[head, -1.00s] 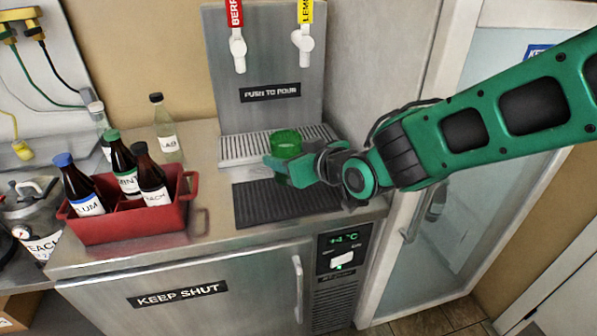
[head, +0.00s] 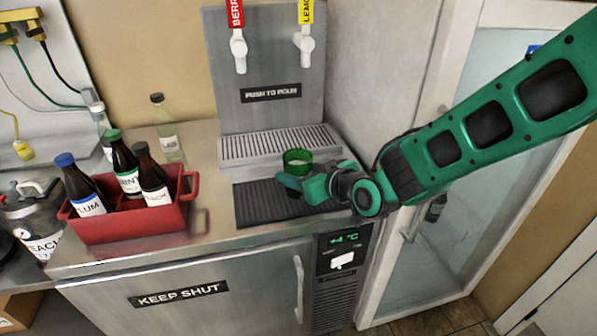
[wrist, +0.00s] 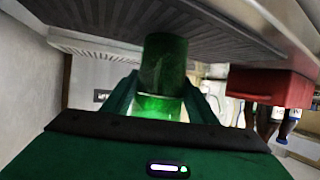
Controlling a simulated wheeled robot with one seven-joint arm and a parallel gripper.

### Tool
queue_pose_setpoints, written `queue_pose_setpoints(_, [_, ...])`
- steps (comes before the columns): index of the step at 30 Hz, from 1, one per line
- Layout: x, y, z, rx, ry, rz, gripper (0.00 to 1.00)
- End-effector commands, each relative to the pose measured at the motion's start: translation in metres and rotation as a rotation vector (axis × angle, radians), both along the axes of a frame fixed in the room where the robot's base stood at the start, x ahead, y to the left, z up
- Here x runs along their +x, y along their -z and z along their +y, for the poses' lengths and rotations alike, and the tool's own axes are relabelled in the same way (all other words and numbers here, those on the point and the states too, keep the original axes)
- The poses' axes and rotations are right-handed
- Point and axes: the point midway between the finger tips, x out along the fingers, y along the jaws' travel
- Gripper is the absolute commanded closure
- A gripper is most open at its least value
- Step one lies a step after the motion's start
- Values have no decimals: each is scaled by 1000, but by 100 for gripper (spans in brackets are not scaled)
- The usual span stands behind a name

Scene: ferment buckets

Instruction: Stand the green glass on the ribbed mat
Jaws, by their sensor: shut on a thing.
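The green glass (head: 298,158) is upright between the fingers of my gripper (head: 305,184), which is shut on it. In the head view its lower part is hidden behind the gripper. The wrist view, which appears upside down, shows the glass (wrist: 164,66) between both fingers, with one end close to the dark ribbed surface. The black ribbed mat (head: 262,204) lies on the steel counter below my gripper. The glass is over the mat's back right part; I cannot tell whether it touches the mat.
The slotted drip tray (head: 250,150) is just behind the mat, under the dispenser's two taps. A red crate (head: 125,224) with several dark bottles stands left of the mat. A clear bottle (head: 166,135) stands behind the crate. The mat's left part is bare.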

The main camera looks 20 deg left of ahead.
Motion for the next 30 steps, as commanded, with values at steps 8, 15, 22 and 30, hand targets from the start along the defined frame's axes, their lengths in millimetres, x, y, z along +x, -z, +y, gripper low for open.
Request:
queue_pose_setpoints(8, [0, 1, -1, 0, 1, 1, 28])
queue_pose_setpoints(15, [-1, -2, -3, -1, 2, 1, 28])
queue_pose_setpoints(22, [-17, -15, -27, 1, 3, -1, 28])
queue_pose_setpoints(30, [-44, -33, -64, 0, 4, -1, 28])
